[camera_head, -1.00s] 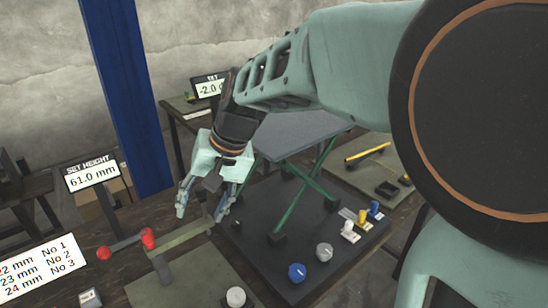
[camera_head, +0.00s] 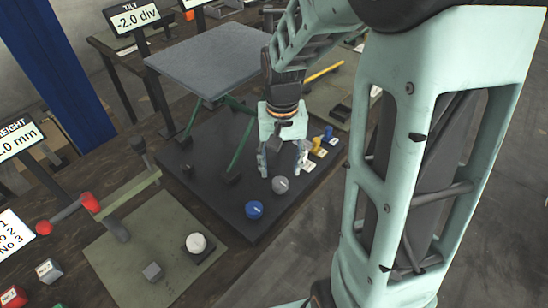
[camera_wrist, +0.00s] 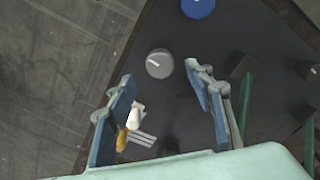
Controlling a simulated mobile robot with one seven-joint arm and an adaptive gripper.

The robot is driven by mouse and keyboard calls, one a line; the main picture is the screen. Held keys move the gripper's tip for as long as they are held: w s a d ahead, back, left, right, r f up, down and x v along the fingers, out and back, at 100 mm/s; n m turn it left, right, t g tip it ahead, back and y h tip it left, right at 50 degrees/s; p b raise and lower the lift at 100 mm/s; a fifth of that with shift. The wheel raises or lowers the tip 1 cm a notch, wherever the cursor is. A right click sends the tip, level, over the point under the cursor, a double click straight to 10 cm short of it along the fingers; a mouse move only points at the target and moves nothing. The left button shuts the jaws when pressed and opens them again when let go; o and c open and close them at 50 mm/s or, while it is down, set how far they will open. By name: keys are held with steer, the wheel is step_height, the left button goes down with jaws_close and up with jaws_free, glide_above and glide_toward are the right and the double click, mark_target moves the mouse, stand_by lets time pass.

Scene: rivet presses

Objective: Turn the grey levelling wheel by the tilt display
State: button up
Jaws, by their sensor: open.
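The grey wheel (camera_head: 280,184), a round knob with a white mark, sits on the dark base plate of the lift table. It also shows in the wrist view (camera_wrist: 159,63), just ahead of the fingertips and between their lines. My gripper (camera_head: 284,172) is open and empty, fingers pointing down, above the plate beside the grey wheel. In the wrist view my gripper (camera_wrist: 165,88) shows both blue-padded fingers apart, with nothing between the tips. The tilt display (camera_head: 135,19) reads -2.0 div and stands behind the grey platform at the upper left.
A blue knob (camera_head: 254,209) sits close to the grey wheel, nearer the front corner. White, yellow and blue small levers (camera_head: 316,145) stand on the other side. The grey lift platform (camera_head: 212,55) rises behind on green legs. A red-ended bar (camera_head: 72,210) lies left.

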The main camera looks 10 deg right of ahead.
mark_target(280, 182)
step_height(280, 182, down, 5)
steer(key=shift+f, duration=0.2)
steer(key=c, duration=1.2)
